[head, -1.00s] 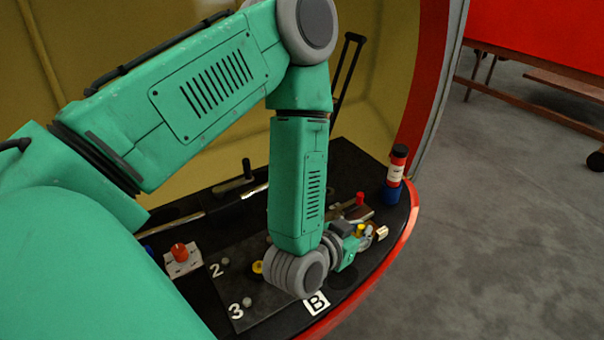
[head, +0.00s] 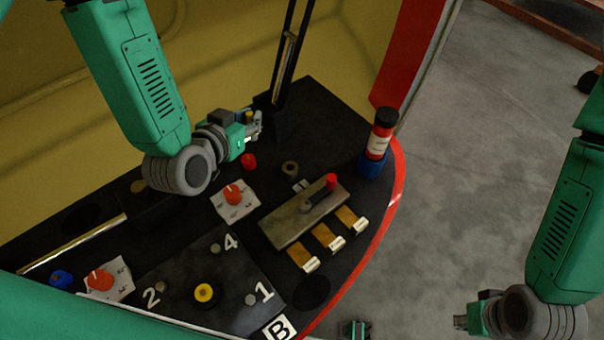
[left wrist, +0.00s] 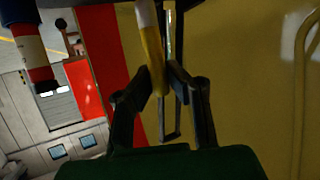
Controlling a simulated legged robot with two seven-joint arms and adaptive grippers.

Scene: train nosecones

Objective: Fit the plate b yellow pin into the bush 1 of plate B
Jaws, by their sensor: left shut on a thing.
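My left gripper (head: 254,125) is above the back of the black console, shut on a yellow pin (head: 249,117). In the left wrist view the yellow pin (left wrist: 153,55), pale at its upper end, stands between the two dark fingers (left wrist: 163,88). Plate B (head: 185,313) lies on the console at the lower left, marked B, with numbers 1, 2 and 4 visible. Bush 1 (head: 250,300) is a small grey round fitting beside the 1. The gripper and pin are well apart from it. My right gripper (head: 468,318) is at the lower right; its finger opening is unclear.
A yellow round knob (head: 204,293) sits on plate B. A red, white and black bottle (head: 380,133) stands upright at the right edge. A dark upright frame (head: 290,55) rises behind.

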